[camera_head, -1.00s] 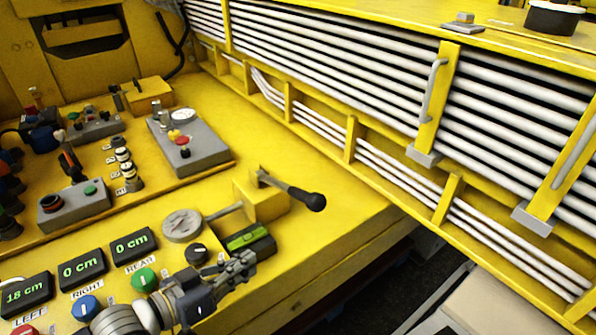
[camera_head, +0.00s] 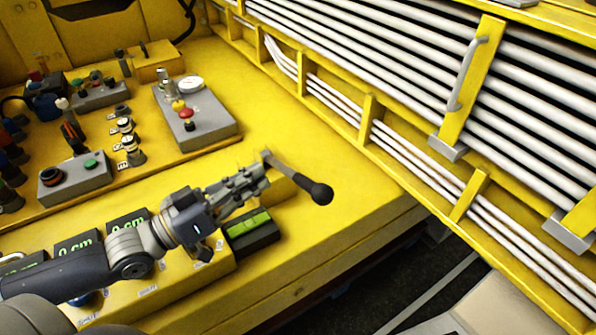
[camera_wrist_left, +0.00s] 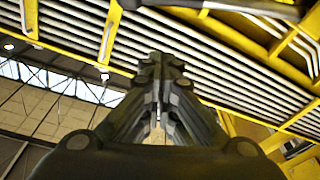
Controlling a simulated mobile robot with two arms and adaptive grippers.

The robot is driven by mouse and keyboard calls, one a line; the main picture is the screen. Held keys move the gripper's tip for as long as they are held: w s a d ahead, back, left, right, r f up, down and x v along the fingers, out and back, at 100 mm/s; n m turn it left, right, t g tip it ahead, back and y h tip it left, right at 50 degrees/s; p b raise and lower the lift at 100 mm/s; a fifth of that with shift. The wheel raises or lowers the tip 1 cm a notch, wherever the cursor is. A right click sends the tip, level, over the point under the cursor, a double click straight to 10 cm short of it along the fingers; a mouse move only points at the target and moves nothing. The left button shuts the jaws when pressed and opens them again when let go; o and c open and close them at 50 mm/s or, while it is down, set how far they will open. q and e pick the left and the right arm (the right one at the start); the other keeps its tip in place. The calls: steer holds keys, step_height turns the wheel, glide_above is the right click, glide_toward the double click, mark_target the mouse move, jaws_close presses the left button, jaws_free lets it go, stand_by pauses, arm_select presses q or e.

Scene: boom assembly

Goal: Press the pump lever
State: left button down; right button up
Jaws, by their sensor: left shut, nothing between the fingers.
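The pump lever (camera_head: 295,180) is a dark rod with a black ball knob (camera_head: 321,194). It juts to the right from a yellow block on the yellow console (camera_head: 340,223). My left gripper (camera_head: 262,174) is shut and empty, with its fingertips right by the lever's base end; I cannot tell whether they touch it. In the left wrist view my shut fingers (camera_wrist_left: 160,88) point up the picture, and the lever cannot be made out there. My right gripper is in neither view.
A black box with a green top (camera_head: 250,230) sits just below the gripper. A grey panel with a red knob (camera_head: 196,112) lies further back. A yellow frame with white pipes (camera_head: 400,70) runs along the right. Open console surface lies between the panel and frame.

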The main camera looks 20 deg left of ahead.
mark_target(292, 174)
arm_select(q)
steer(key=p+x, duration=0.2)
steer(key=x, duration=0.8)
steer(key=shift+r+p, duration=0.2)
steer(key=shift+p, duration=0.2)
steer(key=f, duration=0.1)
steer(key=s+f, duration=0.1)
steer(key=f, duration=0.2)
steer(key=shift+s+d+p, duration=0.25)
steer(key=shift+p, duration=0.1)
steer(key=shift+f, duration=0.15)
